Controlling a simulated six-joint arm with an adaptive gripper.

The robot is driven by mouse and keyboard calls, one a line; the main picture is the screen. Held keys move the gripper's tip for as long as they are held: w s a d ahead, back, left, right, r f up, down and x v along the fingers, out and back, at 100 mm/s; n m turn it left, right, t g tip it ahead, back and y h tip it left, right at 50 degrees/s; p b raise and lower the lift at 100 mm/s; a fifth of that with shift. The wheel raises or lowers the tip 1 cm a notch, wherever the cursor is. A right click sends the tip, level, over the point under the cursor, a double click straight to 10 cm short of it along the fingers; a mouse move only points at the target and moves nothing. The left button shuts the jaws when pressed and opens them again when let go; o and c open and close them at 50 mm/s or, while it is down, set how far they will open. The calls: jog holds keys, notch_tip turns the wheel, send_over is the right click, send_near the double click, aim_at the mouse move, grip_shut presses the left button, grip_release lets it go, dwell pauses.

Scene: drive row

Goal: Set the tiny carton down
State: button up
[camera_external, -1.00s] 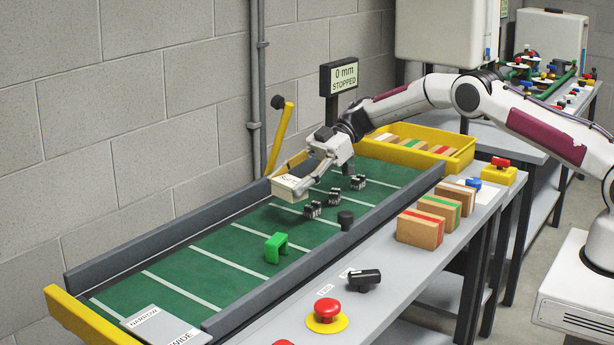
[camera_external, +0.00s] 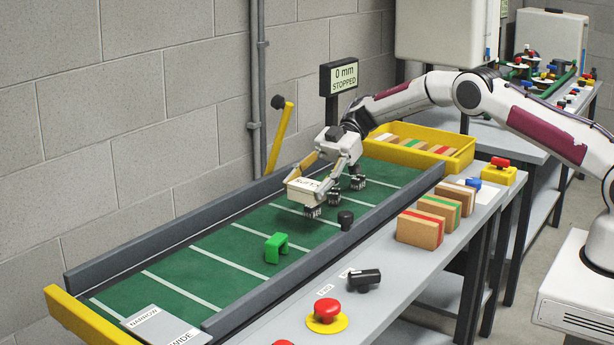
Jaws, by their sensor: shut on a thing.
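The tiny carton (camera_external: 304,191) is a small cream box with dark lettering on its top. My gripper (camera_external: 318,178) is shut on it, with fingers on either side. The carton is over the green belt (camera_external: 205,263), right by a small dark ribbed block (camera_external: 312,212) that shows just below its front edge. I cannot tell whether the carton touches that block or hangs above it. Two more dark ribbed blocks, one of them at the belt's far side (camera_external: 357,182), stand behind and to the right.
A green bracket (camera_external: 277,247) and a black knob-like cylinder (camera_external: 345,220) stand on the belt. Grey rails (camera_external: 160,240) edge it. A yellow tray (camera_external: 440,150) holds wooden blocks at the far end.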

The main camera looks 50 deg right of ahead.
send_over(307, 238)
jog(key=shift+s+a+f, duration=0.1)
jog(key=shift+f, duration=2.85)
jog(key=shift+f, duration=1.9)
jog(key=shift+f, duration=0.1)
jog(key=o, duration=1.2)
jog(key=v, duration=1.2)
